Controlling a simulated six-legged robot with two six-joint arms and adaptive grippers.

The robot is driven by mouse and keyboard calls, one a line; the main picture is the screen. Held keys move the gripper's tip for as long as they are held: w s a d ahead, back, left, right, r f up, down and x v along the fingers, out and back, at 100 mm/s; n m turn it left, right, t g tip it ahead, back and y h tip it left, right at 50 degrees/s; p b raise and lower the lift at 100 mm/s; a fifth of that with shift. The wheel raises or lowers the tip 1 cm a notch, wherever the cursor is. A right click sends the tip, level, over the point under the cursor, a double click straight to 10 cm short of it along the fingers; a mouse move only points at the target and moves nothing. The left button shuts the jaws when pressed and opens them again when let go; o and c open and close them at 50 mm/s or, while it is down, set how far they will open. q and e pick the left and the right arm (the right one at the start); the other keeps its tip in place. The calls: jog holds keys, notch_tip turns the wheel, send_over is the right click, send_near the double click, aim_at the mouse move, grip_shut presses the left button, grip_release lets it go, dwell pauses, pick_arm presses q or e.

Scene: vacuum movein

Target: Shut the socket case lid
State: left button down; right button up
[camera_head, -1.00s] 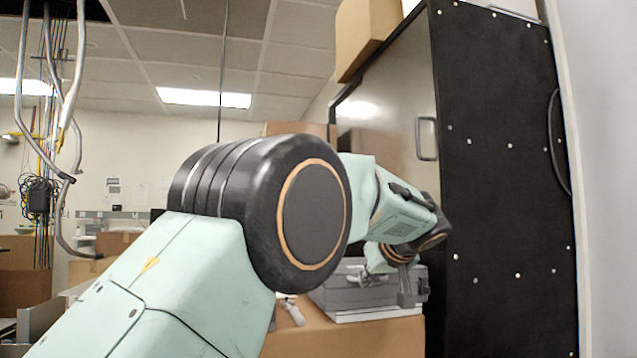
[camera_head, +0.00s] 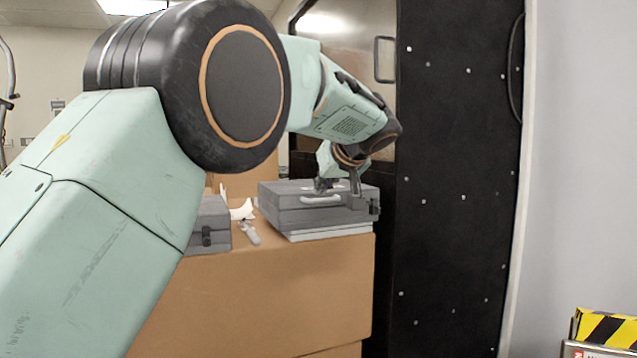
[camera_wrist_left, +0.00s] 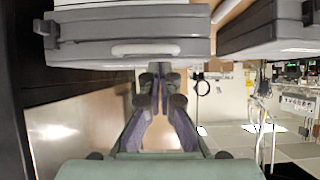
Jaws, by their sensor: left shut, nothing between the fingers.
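A grey case (camera_head: 330,216) with a pale handle lies on a pale flat stack on a cardboard box. Its lid looks down, with a seam running along its front. It also shows in the left wrist view (camera_wrist_left: 100,50), with its handle side facing the gripper. A second grey case (camera_head: 208,228) stands to its left, partly hidden by my arm; I cannot tell which is the socket case. My left gripper (camera_head: 339,187) is shut and empty at the top front edge of the handled case; contact is unclear. Its closed fingers show in the wrist view (camera_wrist_left: 160,84). My right gripper is out of view.
The cardboard box (camera_head: 265,290) holds both cases. A small grey-white tool (camera_head: 250,233) lies between them. A tall black cabinet (camera_head: 455,180) stands close on the right. A yellow-black striped item (camera_head: 605,328) is at bottom right.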

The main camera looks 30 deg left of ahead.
pick_arm(q)
jog(key=s+d+f+b, duration=0.1)
jog(key=s+d+f, duration=0.35)
jog(key=d, duration=0.25)
jog(key=d+f+m+t+h, duration=0.2)
jog(key=d+f+m+h, duration=0.35)
jog(key=f+m, duration=0.3)
jog(key=s+d+f+m+g+h, duration=0.1)
jog(key=s+f+h, duration=0.15)
jog(key=f, duration=0.75)
jog(key=s+d+f+m+g+h, duration=0.15)
jog(key=s+f, duration=0.25)
jog(key=f, duration=0.7)
jog(key=s+a+f+g+p, duration=0.1)
jog(key=s+f+g, duration=0.1)
jog(key=s+f, duration=0.5)
jog(key=s+a+f+n+g+p, duration=0.1)
jog(key=s+f, duration=0.6)
jog(key=s, duration=1.2)
jog(key=s+a+f+g, duration=0.3)
jog(key=s+f, duration=0.4)
jog(key=s, duration=0.6)
jog(key=shift+s+f+n+g+y+p, duration=0.15)
jog(key=shift+s+n+g+y+p, duration=0.2)
jog(key=shift+g, duration=0.2)
jog(key=shift+a, duration=0.15)
